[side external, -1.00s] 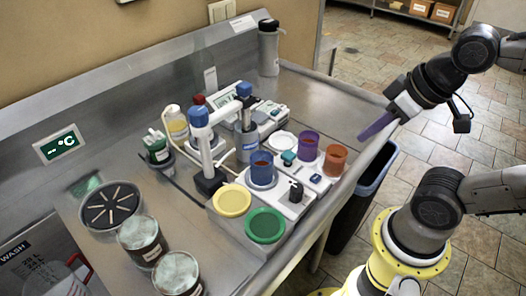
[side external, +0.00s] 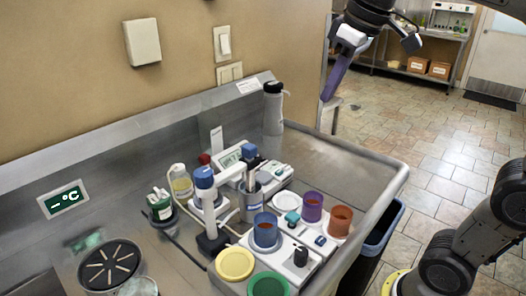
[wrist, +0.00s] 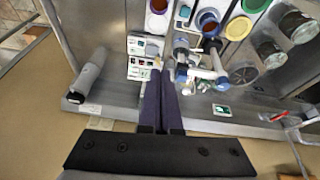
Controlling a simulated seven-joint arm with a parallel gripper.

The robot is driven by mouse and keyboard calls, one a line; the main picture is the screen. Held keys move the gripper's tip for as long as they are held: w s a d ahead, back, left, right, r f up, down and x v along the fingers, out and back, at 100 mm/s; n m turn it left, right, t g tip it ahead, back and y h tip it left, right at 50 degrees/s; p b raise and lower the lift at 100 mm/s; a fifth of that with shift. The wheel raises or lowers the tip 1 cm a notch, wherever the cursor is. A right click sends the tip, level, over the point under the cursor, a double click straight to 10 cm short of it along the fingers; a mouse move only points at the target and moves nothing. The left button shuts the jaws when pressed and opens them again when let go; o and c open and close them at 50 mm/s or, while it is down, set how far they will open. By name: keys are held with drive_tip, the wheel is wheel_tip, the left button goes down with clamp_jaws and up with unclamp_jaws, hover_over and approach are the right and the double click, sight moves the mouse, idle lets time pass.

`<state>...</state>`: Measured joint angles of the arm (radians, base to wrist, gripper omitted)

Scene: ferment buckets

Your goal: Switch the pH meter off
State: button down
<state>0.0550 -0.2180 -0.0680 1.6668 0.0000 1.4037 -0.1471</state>
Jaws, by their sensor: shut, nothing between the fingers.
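The pH meter is likely the white bench unit with a tilted display (side external: 232,156) and a flat keyed part, at the back of the bench. It seems to show in the wrist view (wrist: 143,46) just beyond my fingertips; its readout is too small to read. My gripper (side external: 327,97) has long purple fingers, which hang down above the back right of the bench, right of the meter and apart from it. In the wrist view the fingers (wrist: 163,74) lie together, shut and empty. I cannot tell which control is the power switch.
A grey bottle (side external: 273,108) stands at the back, between meter and gripper. A blue-topped electrode arm (side external: 206,190) and coloured cups, such as the purple one (side external: 312,207), crowd the front. Wall switches (side external: 223,43) are above. The bench's right side (side external: 335,160) is clear.

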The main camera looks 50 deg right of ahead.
drive_tip(key=w+d+r+g, duration=0.1)
drive_tip(key=w+d, duration=0.1)
drive_tip(key=w, duration=0.8)
drive_tip(key=m+g, duration=0.1)
drive_tip(key=g, duration=0.2)
hover_over(263, 159)
wheel_tip(263, 159, down, 16)
wheel_tip(263, 159, down, 14)
